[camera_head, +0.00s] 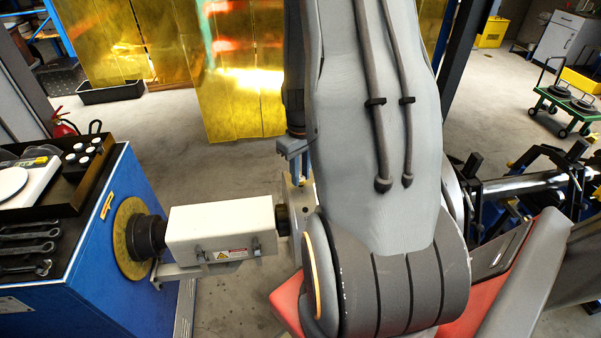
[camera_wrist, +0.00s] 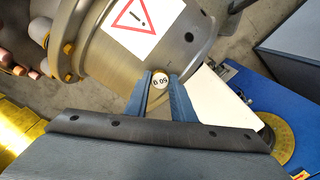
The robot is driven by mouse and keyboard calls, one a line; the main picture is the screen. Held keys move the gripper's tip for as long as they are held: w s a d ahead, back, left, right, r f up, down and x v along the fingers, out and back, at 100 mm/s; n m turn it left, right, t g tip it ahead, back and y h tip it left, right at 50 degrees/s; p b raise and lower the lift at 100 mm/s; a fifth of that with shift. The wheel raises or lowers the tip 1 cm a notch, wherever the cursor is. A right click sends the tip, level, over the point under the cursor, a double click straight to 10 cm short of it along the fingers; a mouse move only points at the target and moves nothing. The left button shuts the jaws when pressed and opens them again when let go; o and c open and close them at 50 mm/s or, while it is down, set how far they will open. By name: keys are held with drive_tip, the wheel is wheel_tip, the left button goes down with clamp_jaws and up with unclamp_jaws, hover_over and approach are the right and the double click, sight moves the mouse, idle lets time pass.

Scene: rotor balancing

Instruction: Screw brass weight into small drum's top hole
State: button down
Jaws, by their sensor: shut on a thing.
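In the wrist view, my gripper (camera_wrist: 160,83) has its two blue fingers shut on the brass weight (camera_wrist: 160,79). The weight's round pale end face reads "50 g" and looks toward the camera. The weight is at the rim of a grey metal drum (camera_wrist: 112,62) with a red warning triangle label. Dark holes show in the drum face. The weight's far end is hidden, so I cannot tell whether it sits in a hole. In the head view, my gripper (camera_head: 293,150) points down above the drum (camera_head: 291,197), which my arm mostly hides.
A white drive housing (camera_head: 220,232) on a shaft joins the drum to a blue cabinet (camera_head: 130,255) at left. Wrenches and a tray lie on the cabinet. Yellow screens (camera_head: 235,95) stand behind. A shaft on dark supports (camera_head: 520,183) is at right.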

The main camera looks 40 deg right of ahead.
drive_tip(key=n+p, duration=0.2)
drive_tip(key=n, duration=0.3)
drive_tip(key=shift+r, duration=0.1)
drive_tip(key=n, duration=0.9)
drive_tip(key=shift+n, duration=0.4)
drive_tip(key=n, duration=0.3)
drive_tip(key=shift+n, duration=0.3)
drive_tip(key=n, duration=1)
drive_tip(key=shift+f, duration=0.55)
